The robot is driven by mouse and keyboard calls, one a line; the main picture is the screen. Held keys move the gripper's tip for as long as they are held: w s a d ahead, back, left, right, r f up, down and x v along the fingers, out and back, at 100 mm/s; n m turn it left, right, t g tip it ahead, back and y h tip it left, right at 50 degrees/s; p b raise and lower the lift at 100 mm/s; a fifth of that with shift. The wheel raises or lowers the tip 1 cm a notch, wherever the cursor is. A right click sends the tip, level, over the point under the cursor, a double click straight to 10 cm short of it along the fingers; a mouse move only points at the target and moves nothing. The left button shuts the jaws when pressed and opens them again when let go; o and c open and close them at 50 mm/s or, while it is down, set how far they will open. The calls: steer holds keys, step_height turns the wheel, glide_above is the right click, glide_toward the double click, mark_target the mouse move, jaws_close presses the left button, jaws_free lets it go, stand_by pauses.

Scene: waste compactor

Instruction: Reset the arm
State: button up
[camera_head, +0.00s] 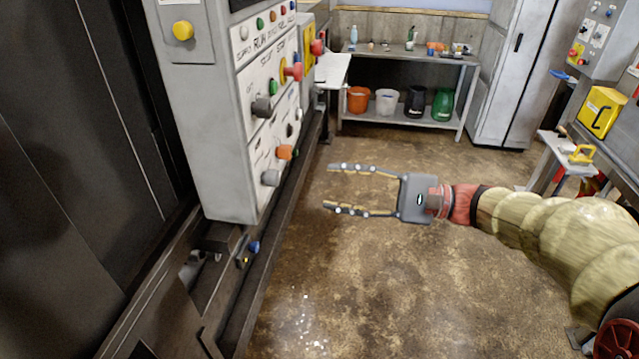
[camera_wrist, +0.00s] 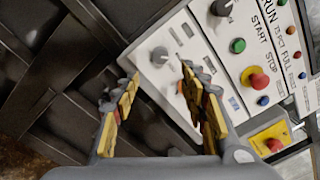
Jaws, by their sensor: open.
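My gripper (camera_head: 328,188) is open and empty in the head view. It hangs over the brown floor, to the right of the control panel (camera_head: 262,150), with its fingers pointing left at the panel. My arm reaches in from the right edge in a yellowish cover. In the wrist view my open fingers (camera_wrist: 155,95) show with the panel (camera_wrist: 225,60) beyond them. No object shows between the fingers, and they appear apart from the panel.
The panel carries a red button (camera_head: 293,72) and several knobs. A dark machine wall (camera_head: 85,150) fills the left. At the back, a bench (camera_head: 400,58) holds several buckets, beside a white cabinet (camera_head: 508,70). Floor (camera_head: 380,270) is clear below my gripper.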

steer(key=shift+d, duration=0.3)
